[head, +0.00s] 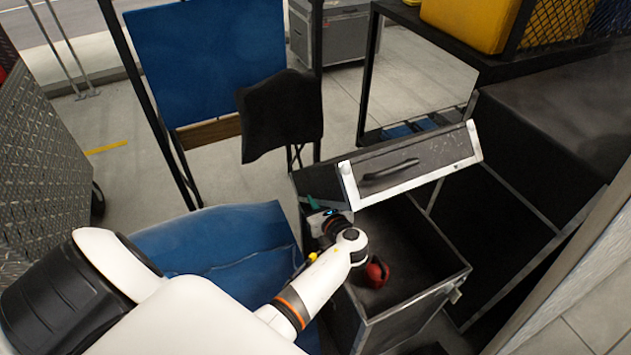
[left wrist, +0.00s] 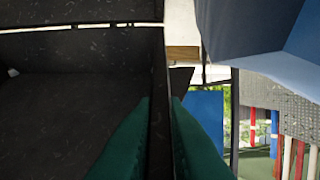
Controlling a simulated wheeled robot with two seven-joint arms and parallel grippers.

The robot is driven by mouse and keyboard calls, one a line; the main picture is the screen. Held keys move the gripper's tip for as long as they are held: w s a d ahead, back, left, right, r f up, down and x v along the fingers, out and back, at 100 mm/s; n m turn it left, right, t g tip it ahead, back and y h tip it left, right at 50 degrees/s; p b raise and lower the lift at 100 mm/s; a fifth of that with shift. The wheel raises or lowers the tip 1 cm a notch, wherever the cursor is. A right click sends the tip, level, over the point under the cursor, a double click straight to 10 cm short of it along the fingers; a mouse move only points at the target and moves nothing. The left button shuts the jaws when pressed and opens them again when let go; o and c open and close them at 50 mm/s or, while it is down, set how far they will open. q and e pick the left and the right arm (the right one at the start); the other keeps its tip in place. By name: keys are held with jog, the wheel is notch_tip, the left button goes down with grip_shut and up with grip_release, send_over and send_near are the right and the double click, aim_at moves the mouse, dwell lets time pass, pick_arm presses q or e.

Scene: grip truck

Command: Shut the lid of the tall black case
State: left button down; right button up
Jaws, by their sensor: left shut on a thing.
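The tall black case (head: 455,268) stands open-topped at the right of centre in the head view, its dark inside showing. Its lid (head: 435,157), with a pale metal edge and a black handle, is raised and tilted at the back of the opening. My left gripper (head: 314,203) is at the case's left side, by the lid's lower left corner. In the left wrist view its teal fingers (left wrist: 160,130) are closed on both sides of a thin dark panel edge of the case. I cannot tell whether that panel is lid or body. My right gripper is out of view.
A red object (head: 376,272) lies inside the case, partly behind my left wrist. A blue covered thing (head: 215,245) is left of the case. A blue board (head: 205,60) and a black cloth (head: 280,115) stand behind. Black boxes (head: 530,150) crowd the right.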

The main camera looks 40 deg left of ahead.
pick_arm(q)
jog(key=shift+s+d+f+b, duration=0.2)
jog(key=shift+s+d+f, duration=0.15)
jog(key=shift+d+f, duration=0.3)
jog(key=shift+s+d+f+b, duration=0.15)
jog(key=shift+s+d+f, duration=0.15)
jog(key=shift+d+f, duration=0.35)
jog(key=c, duration=1.3)
grip_release()
jog(key=shift+r, duration=0.2)
jog(key=shift+d, duration=0.1)
jog(key=p+v, duration=0.5)
jog(key=v, duration=0.4)
jog(key=shift+s+d+r, duration=0.15)
jog(key=shift+s+d, duration=0.1)
jog(key=shift+s, duration=0.05)
